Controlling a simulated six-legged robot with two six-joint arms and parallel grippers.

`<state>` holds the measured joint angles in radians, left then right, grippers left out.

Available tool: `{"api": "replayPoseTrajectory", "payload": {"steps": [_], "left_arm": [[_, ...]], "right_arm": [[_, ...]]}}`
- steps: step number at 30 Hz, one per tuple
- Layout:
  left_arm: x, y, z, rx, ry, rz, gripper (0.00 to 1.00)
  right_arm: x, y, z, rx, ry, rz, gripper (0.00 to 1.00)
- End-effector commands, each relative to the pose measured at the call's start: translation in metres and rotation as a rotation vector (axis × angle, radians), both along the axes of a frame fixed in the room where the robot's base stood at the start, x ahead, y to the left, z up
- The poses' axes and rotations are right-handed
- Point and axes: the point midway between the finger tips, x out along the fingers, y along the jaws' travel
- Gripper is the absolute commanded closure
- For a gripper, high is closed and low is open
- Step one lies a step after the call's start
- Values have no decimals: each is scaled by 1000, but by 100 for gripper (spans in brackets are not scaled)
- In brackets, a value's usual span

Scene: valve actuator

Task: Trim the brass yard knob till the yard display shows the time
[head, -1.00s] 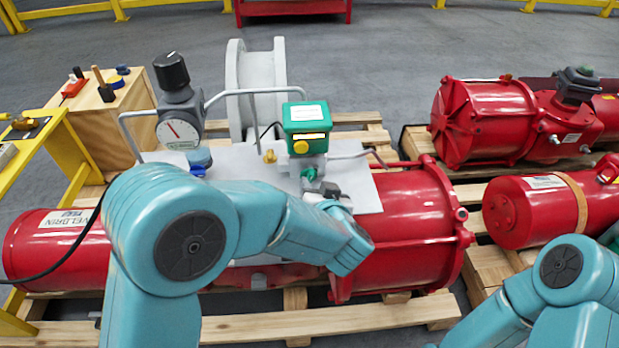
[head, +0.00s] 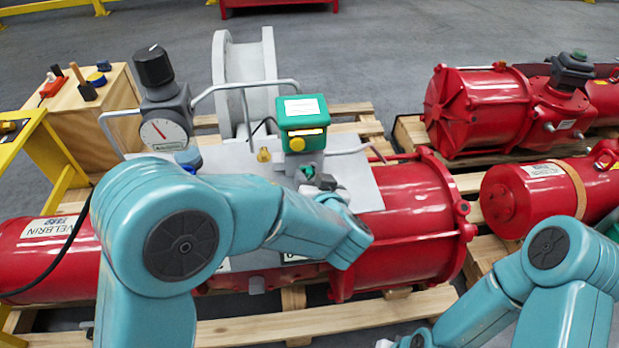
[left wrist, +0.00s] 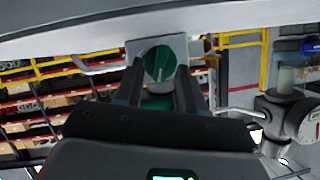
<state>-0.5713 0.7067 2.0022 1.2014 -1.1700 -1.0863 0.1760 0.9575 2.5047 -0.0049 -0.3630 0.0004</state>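A green box (head: 303,118) stands on the grey plate of the red actuator in the head view, with a small lit yellow display (head: 305,132) too small to read. A yellow round knob (head: 297,145) sits on its front, and a small brass-coloured fitting (head: 264,155) stands to its left; I cannot tell which is the yard knob. My left gripper (head: 318,184) is just below the box, mostly hidden by its wrist. In the left wrist view its fingers (left wrist: 159,78) are apart, with a green round knob (left wrist: 160,62) between or just beyond their tips. My right gripper (head: 400,342) is cut off at the bottom edge.
A dial gauge (head: 160,133) with a black knob (head: 153,65) stands left of the box. Bent grey pipes (head: 240,86) run between them. A large grey flange wheel (head: 225,85) stands behind. More red actuators (head: 480,110) lie on pallets at right.

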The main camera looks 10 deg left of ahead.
Motion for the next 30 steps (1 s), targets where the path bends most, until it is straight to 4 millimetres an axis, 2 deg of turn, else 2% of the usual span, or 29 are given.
{"api": "replayPoseTrajectory", "payload": {"steps": [1, 2, 3, 5, 11, 22, 30], "left_arm": [[0, 0, 0, 0, 0, 0, 61], [0, 0, 0, 0, 0, 0, 67], [0, 0, 0, 0, 0, 0, 80], [0, 0, 0, 0, 0, 0, 100], [1, 1, 1, -12, -3, 0, 100], [1, 7, 0, -312, -89, 1, 100], [1, 7, 1, -328, -92, 1, 100]], "right_arm": [[0, 0, 0, 0, 0, 0, 57], [0, 0, 0, 0, 0, 0, 57], [0, 0, 0, 0, 0, 0, 57], [0, 0, 0, 0, 0, 0, 57], [0, 0, 1, 0, 0, 0, 57], [0, 0, -3, 0, 0, 0, 57], [0, 0, -3, 0, 0, 0, 57]]}}
